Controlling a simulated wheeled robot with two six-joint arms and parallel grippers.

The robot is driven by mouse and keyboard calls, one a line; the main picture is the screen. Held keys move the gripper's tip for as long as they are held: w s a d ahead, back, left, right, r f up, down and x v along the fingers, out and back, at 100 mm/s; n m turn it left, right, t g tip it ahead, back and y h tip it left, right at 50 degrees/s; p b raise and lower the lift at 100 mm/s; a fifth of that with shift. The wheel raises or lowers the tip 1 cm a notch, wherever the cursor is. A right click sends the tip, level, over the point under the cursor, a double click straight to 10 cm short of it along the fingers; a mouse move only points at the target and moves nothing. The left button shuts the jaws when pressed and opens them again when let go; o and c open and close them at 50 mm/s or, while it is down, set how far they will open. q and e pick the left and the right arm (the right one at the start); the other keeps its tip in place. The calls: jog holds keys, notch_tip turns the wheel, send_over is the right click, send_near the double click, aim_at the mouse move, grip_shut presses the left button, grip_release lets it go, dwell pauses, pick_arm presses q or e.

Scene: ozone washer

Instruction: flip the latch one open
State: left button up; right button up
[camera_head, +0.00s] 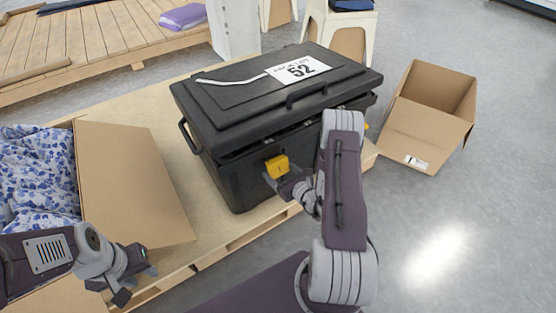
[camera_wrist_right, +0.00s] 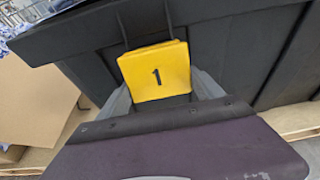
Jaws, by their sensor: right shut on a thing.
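The black case (camera_head: 235,165) stands on a wooden pallet with its lid (camera_head: 235,90) on top. Yellow latch one (camera_head: 277,165) is on the front face, below the lid edge. In the right wrist view, the latch (camera_wrist_right: 156,70) bears a black "1" and stays upright against the case. My right gripper (camera_head: 279,182) is shut on latch one, a finger on each side; the fingertips are partly hidden. My left gripper (camera_head: 137,283) is open and empty at the lower left, well away from the case.
An open cardboard box with blue-patterned cloth (camera_head: 40,175) stands left of the case. An empty cardboard box (camera_head: 420,135) sits on the floor at right. My right arm hides part of the case front. Bare pallet (camera_head: 205,215) lies left of the case.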

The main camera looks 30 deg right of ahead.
aim_at(280, 170)
jog(key=r+g+p, duration=0.1)
jog(key=g+p, duration=0.1)
jog(key=p, duration=0.2)
jog(key=s+r+g+p, duration=0.1)
jog(key=g+p, duration=0.2)
jog(key=p, duration=0.2)
jog(key=r+g+p, duration=0.1)
jog(key=g+p, duration=0.2)
jog(key=p, duration=0.1)
jog(key=shift+s+r+h+p, duration=0.2)
jog(key=shift+s+h+p, duration=0.15)
jog(key=shift+h+p, duration=0.05)
jog(key=shift+s+d+r+g+p, duration=0.1)
jog(key=shift+g+p, duration=0.45)
jog(key=shift+g, duration=0.05)
jog(key=shift+s+r+g+p, duration=0.1)
jog(key=shift+g+p, duration=0.45)
jog(key=shift+g, duration=0.05)
jog(key=o, duration=1.4)
jog(key=shift+c, duration=0.2)
